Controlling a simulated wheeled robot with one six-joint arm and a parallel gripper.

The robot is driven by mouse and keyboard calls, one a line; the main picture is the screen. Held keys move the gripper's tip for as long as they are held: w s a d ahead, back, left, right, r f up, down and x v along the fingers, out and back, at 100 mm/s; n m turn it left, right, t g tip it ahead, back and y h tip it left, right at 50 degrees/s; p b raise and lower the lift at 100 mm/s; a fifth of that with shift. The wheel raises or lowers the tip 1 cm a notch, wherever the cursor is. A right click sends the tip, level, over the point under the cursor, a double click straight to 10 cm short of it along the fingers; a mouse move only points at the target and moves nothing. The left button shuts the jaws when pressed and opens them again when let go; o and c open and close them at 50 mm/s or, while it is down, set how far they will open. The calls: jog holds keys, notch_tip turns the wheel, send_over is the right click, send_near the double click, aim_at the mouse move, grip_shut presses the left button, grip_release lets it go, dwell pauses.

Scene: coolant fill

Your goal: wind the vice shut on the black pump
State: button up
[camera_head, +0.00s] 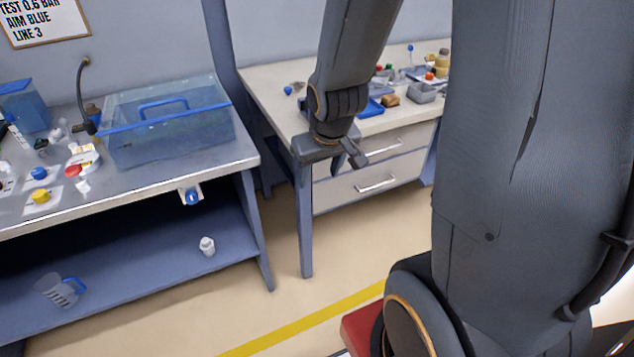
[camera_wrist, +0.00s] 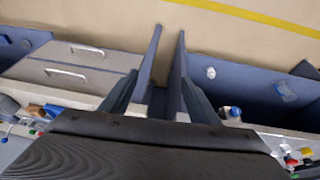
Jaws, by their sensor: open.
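My gripper (camera_head: 335,158) hangs in front of the drawer desk at the right in the head view. It is open and empty. In the wrist view its two fingers (camera_wrist: 168,42) point up the picture, apart, with floor showing between them. I cannot make out a vice or a black pump for sure in either view. A small dark item (camera_head: 42,146) lies among the parts on the left bench, too small to identify. A blue-knobbed fitting (camera_head: 191,196) sits at that bench's front edge. A similar blue-capped item (camera_wrist: 233,112) shows right of the fingers in the wrist view.
The left bench (camera_head: 225,158) carries a clear blue-rimmed tank (camera_head: 165,132) and coloured caps. The drawer desk (camera_head: 262,85) holds small parts. The floor between is clear, with a yellow line (camera_head: 300,325).

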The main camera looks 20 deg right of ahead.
jog(key=s+a+r+g, duration=0.1)
jog(key=s+a, duration=0.1)
jog(key=s, duration=0.3)
jog(key=shift+a+r+g, duration=0.35)
jog(key=shift+a+g, duration=0.05)
